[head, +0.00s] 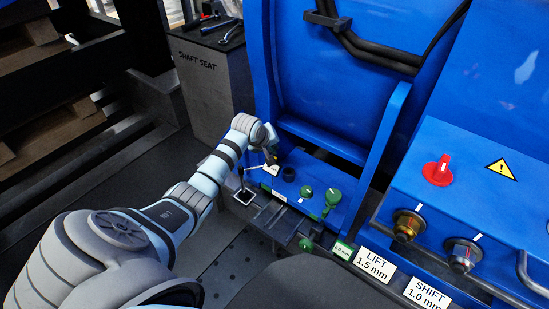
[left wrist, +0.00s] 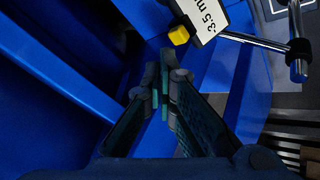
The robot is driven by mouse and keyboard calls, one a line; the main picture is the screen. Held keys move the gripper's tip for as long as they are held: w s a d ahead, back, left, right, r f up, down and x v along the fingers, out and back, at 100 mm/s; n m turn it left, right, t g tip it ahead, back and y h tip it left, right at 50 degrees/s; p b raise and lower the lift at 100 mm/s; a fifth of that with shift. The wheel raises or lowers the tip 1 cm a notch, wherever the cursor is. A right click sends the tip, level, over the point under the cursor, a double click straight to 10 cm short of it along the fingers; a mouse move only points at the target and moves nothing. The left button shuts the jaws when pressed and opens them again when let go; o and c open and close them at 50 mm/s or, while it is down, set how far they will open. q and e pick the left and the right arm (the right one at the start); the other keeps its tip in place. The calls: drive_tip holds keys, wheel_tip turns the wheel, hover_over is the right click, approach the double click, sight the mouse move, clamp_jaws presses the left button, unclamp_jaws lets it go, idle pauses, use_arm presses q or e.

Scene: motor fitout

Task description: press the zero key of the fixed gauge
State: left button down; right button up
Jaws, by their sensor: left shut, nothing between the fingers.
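The fixed gauge (left wrist: 208,18) is a white-faced block on a metal rod, at the top of the left wrist view. Its face reads about 3.5 mm, partly cut off. A yellow key (left wrist: 179,35) sticks out of its near side. In the head view the gauge (head: 271,169) shows small beside the end of my left arm. My left gripper (left wrist: 164,82) is shut and empty, with its fingertips a short way below the yellow key in the left wrist view, apart from it in the picture. In the head view the left gripper (head: 272,156) is small and dark. My right gripper is not in view.
The gauge's rod stand (head: 243,195) rises beside a blue plate with green knobs (head: 306,192). A blue frame upright (head: 377,150) stands right of the gripper. A blue panel with a red knob (head: 438,170) is at right. A grey SHAFT SEAT cabinet (head: 208,90) stands behind.

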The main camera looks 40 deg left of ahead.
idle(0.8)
use_arm(q)
drive_tip(key=shift+f, duration=0.45)
drive_tip(key=shift+f, duration=0.4)
idle(0.7)
drive_tip(key=shift+r, duration=0.1)
drive_tip(key=shift+r+p, duration=0.8)
drive_tip(key=shift+p, duration=0.5)
drive_tip(key=shift+f, duration=0.1)
